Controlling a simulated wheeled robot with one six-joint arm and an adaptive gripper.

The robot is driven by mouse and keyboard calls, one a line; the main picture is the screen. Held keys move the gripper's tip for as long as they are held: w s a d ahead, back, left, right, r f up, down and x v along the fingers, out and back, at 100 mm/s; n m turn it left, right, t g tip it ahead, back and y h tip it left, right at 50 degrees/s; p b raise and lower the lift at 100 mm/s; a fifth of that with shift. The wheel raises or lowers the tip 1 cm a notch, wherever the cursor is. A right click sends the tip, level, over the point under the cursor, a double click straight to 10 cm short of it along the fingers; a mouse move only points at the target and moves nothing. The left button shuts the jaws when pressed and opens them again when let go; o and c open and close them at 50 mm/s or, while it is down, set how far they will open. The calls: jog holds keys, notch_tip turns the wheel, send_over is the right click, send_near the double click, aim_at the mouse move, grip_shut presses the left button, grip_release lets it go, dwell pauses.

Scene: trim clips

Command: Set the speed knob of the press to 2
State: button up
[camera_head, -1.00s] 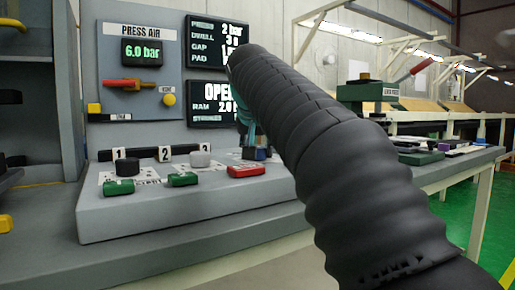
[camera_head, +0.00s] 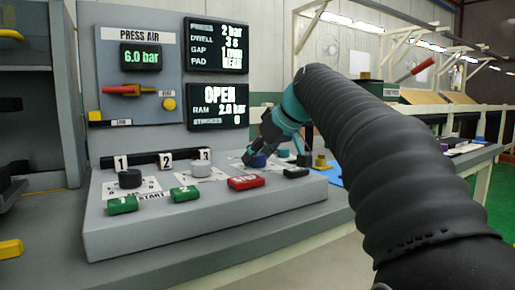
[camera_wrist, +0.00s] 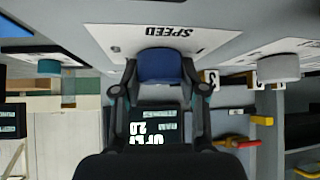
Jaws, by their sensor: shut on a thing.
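The blue speed knob (camera_head: 258,161) stands on the right part of the grey press console (camera_head: 120,237). In the wrist view the knob (camera_wrist: 160,66) is upper middle, above its white plate, whose word SPEED (camera_wrist: 169,31) shows upside down. My gripper (camera_head: 254,153) is at the knob. In the wrist view my gripper (camera_wrist: 161,82) has one dark finger on each side of the knob, shut on it. I cannot read a pointer or scale number on the knob. The press display (camera_head: 218,105) reads OPEN and RAM 2.0 or 2.6, blurred.
A black knob (camera_head: 130,179), a white knob (camera_head: 202,170), green buttons (camera_head: 122,205) and a red button (camera_head: 246,183) sit left of my gripper.

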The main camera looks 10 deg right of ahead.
jog(key=n+g+y+p, duration=0.1)
jog(key=n+p, duration=0.1)
jog(key=n+g+y+p, duration=0.1)
jog(key=n+g+y, duration=0.1)
jog(key=n, duration=0.1)
jog(key=shift+w+r+n+p, duration=0.1)
jog(key=shift+r+n+p, duration=0.1)
jog(key=shift+n+p, duration=0.15)
jog(key=shift+f+n+g+y+p, duration=0.1)
jog(key=shift+n+g+y+p, duration=0.4)
jog(key=shift+n+g, duration=0.5)
jog(key=shift+f+n+g+y+p, duration=0.1)
jog(key=shift+n+g+y+p, duration=0.35)
jog(key=shift+n, duration=0.8)
jog(key=shift+g, duration=0.35)
jog(key=o, duration=1.2)
jog(key=shift+c, duration=0.2)
jog(key=shift+v, duration=3.7)
